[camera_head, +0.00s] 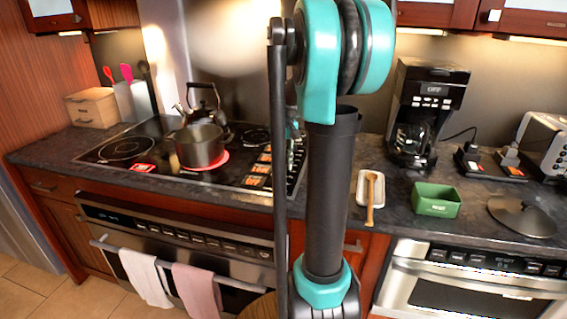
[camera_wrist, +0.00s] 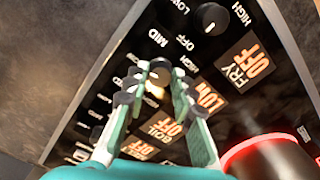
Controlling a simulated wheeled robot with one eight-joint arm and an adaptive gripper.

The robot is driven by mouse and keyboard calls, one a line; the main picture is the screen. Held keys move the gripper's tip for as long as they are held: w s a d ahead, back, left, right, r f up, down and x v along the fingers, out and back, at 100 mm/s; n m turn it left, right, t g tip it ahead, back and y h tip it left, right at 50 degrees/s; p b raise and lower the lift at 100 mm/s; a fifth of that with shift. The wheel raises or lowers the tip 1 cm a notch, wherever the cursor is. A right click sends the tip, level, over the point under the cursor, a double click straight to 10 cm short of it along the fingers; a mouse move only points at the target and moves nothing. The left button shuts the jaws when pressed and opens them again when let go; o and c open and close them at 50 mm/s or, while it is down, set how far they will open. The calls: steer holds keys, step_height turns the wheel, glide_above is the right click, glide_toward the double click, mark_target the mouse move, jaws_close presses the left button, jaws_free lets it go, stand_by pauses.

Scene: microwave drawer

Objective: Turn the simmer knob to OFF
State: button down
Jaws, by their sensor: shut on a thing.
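In the wrist view, my gripper (camera_wrist: 163,82) reaches over the stove's control strip, its two fingers closed around a knob (camera_wrist: 153,89) that is mostly covered. The lit display beside that knob (camera_wrist: 207,97) reads LOW; its name is hidden by a finger, so I cannot read whether it says simmer. The knob above it (camera_wrist: 211,18) is free, and its display (camera_wrist: 246,62) reads FRY OFF. The display below (camera_wrist: 160,128) reads BOIL OFF. In the head view, the control strip (camera_head: 257,181) lies at the cooktop's right, and my arm hides most of the gripper.
A pot (camera_head: 199,147) stands by a glowing red burner (camera_head: 212,163), near the strip. A kettle (camera_head: 203,103) is behind it. A spoon rest (camera_head: 362,188), green box (camera_head: 436,199), coffee maker (camera_head: 425,110) and pan lid (camera_head: 521,217) occupy the right counter.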

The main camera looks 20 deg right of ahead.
mark_target(284, 165)
steer(key=n, duration=1.1)
steer(key=shift+n, duration=2.1)
steer(key=c, duration=1.3)
jaws_free()
steer(key=shift+o, duration=0.2)
step_height(284, 165, up, 12)
